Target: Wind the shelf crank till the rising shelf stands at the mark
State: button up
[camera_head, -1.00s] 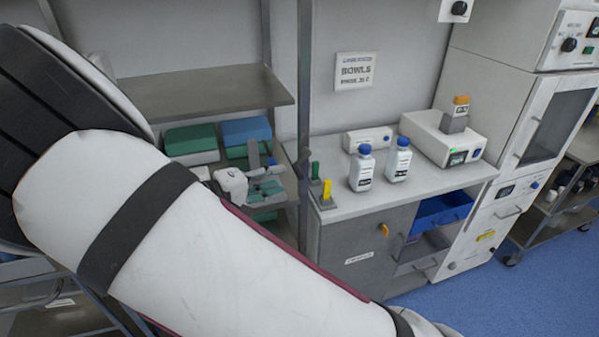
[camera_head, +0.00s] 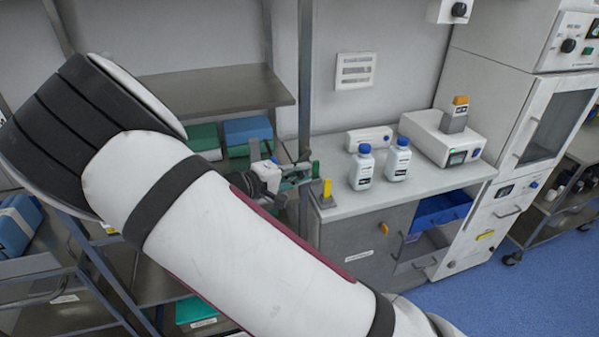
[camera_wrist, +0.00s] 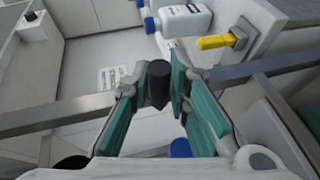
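My gripper (camera_wrist: 157,75) is in the wrist view, its two teal-padded fingers on either side of a dark knob (camera_wrist: 157,88). The knob looks like a crank handle; whether the pads press on it is unclear. In the head view my gripper (camera_head: 295,180) is beside the rack post, left of the counter, partly behind my arm. A grey metal shelf (camera_head: 215,88) spans the rack above it. Lower down, green (camera_head: 204,140) and blue (camera_head: 247,130) boxes sit on the rack. I cannot make out the mark or which shelf rises.
Right of the post, the counter (camera_head: 420,185) holds two blue-capped bottles (camera_head: 362,168), white devices (camera_head: 440,140) and a yellow lever (camera_head: 327,188), which also shows in the wrist view (camera_wrist: 215,41). A blue drawer (camera_head: 440,210) stands open below. Floor is free at lower right.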

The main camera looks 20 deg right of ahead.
grip_shut()
jog(key=shift+f, duration=0.1)
jog(key=shift+d+f+n+t+h, duration=0.2)
jog(key=shift+f+n+t+h, duration=0.15)
jog(key=shift+h, duration=0.45)
jog(key=shift+d+f+n+t+h+b, duration=0.2)
jog(key=shift+d+n+t+h, duration=0.3)
jog(key=shift+n+t+h, duration=0.4)
jog(key=shift+d+f+n+t+h+b, duration=0.15)
jog(key=shift+d+n+t+h, duration=0.4)
jog(key=shift+h, duration=0.7)
jog(key=shift+d+f+n+t+h+b, duration=0.1)
jog(key=shift+d+n+t+h+b, duration=0.25)
jog(key=shift+n+t+h, duration=0.6)
jog(key=shift+d, duration=0.15)
jog(key=o, duration=0.7)
grip_release()
jog(key=shift+r, duration=0.1)
